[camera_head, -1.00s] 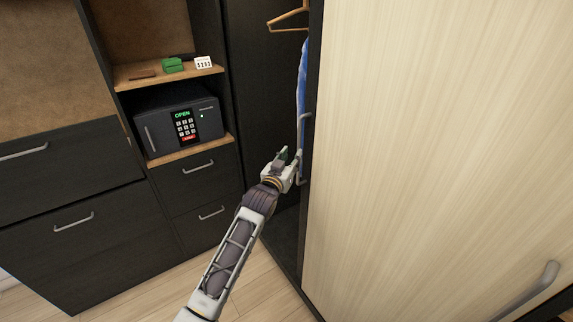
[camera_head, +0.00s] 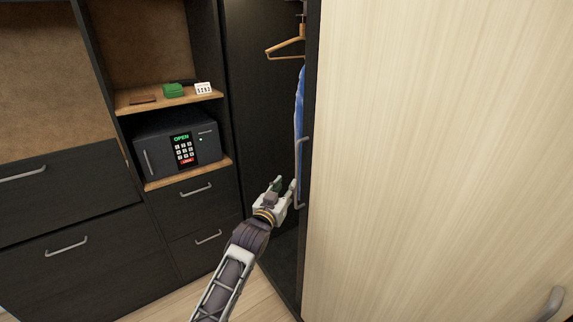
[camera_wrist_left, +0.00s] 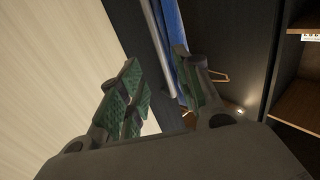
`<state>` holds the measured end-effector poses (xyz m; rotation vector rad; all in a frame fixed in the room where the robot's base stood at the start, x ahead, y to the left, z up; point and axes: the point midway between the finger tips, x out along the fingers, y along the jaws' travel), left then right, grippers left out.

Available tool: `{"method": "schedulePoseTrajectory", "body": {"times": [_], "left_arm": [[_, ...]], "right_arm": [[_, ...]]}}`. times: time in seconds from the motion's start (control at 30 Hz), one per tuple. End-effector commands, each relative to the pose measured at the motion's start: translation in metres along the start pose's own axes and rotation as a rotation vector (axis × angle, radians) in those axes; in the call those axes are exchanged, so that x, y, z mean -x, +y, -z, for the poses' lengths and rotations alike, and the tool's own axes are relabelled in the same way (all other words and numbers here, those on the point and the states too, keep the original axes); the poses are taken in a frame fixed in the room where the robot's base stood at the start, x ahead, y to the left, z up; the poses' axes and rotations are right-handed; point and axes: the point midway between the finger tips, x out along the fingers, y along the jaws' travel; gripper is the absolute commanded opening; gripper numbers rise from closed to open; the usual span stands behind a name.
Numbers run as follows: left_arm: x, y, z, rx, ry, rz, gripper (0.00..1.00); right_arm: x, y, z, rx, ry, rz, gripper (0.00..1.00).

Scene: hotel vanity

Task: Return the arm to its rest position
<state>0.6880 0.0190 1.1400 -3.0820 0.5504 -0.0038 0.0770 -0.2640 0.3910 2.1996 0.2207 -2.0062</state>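My left gripper (camera_head: 282,187) is beside the lower part of the vertical metal handle (camera_head: 302,172) on the edge of the pale wardrobe door (camera_head: 430,150). In the left wrist view the two green-padded fingers of the gripper (camera_wrist_left: 157,62) are spread apart, with nothing clearly held between them. A grey bar-like strip and blue cloth show behind the gap. I cannot tell whether a finger touches the handle. My left arm reaches up from the bottom of the head view. My right gripper is in neither view.
The dark wardrobe opening holds a wooden hanger (camera_head: 287,47) and a blue garment (camera_head: 299,95). To the left, a safe (camera_head: 150,135) reading OPEN sits below a shelf (camera_head: 140,106) with small items. Dark drawers (camera_head: 70,215) stand further left. A second door handle (camera_head: 551,303) is at the lower right.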

Motion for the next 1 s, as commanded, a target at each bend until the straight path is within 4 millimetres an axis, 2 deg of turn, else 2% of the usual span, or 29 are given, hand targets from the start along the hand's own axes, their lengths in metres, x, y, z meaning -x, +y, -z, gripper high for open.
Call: {"method": "schedulePoseTrajectory", "body": {"times": [0.17, 0.37, 0.57, 0.73, 0.87, 1.0], "left_arm": [[0.0, 0.002, 0.007, -0.042, 0.031, -0.007, 0.34], [-0.009, 0.0, -0.033, -0.071, -0.012, -0.011, 0.34], [-0.018, -0.011, -0.103, -0.089, -0.106, -0.003, 0.34], [-0.019, -0.027, -0.173, -0.099, -0.206, 0.011, 0.34], [-0.011, -0.04, -0.23, -0.101, -0.289, 0.022, 0.34], [0.005, -0.052, -0.292, -0.098, -0.379, 0.034, 0.34]], "right_arm": [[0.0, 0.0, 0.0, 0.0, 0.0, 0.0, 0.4], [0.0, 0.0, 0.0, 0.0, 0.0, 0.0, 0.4], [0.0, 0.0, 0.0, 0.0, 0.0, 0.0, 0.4], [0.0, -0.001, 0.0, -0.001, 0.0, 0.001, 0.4], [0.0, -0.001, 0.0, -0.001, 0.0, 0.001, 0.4], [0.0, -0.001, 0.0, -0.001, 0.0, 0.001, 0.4]]}}
